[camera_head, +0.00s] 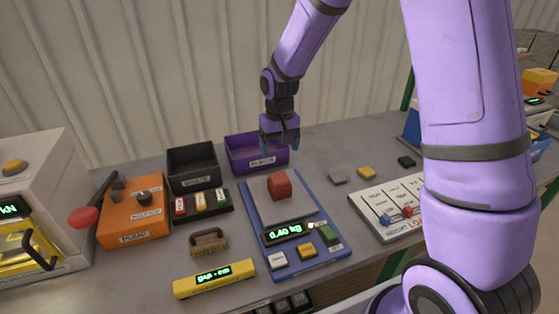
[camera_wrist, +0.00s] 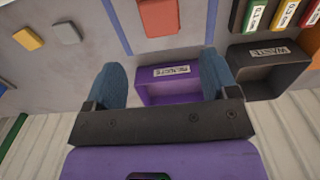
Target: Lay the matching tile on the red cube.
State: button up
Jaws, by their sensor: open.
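The red cube (camera_head: 279,185) sits on the grey plate of the blue scale (camera_head: 337,248); it also shows at the top of the wrist view (camera_wrist: 158,16). Three small flat tiles lie on the table right of the scale: a grey tile (camera_head: 337,177), a yellow tile (camera_head: 366,172) and a black tile (camera_head: 406,161). The grey tile (camera_wrist: 66,33) and yellow tile (camera_wrist: 27,38) also show in the wrist view. I see no red tile. My gripper (camera_head: 281,147) is open and empty, pointing down behind the cube, near the purple bin; its blue fingers (camera_wrist: 160,80) are wide apart.
The purple bin (camera_head: 234,145) and black waste bin (camera_head: 175,164) stand at the back. An orange pump box (camera_head: 133,228), a brown-handled block (camera_head: 208,243) and a yellow gap display (camera_head: 214,281) lie left. A white slider board (camera_head: 372,205) stands right, partly behind my arm.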

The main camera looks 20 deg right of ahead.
jog(key=s+d+r+t, duration=0.1)
jog(key=s+d+r, duration=0.1)
jog(key=s+r, duration=0.55)
jog(key=s+d+r+t, duration=0.15)
jog(key=s+r, duration=0.25)
jog(key=r, duration=0.6)
jog(key=s+d+r+t, duration=0.1)
jog(key=s+r, duration=0.2)
jog(key=s, duration=0.6)
jog(key=s+d+r+t, duration=0.1)
jog(key=s+d+r, duration=0.1)
jog(key=s, duration=0.7)
jog(key=shift+d+r+t, duration=0.2)
jog(key=shift+r+t, duration=0.15)
jog(key=shift+r, duration=0.25)
jog(key=shift+w, duration=0.1)
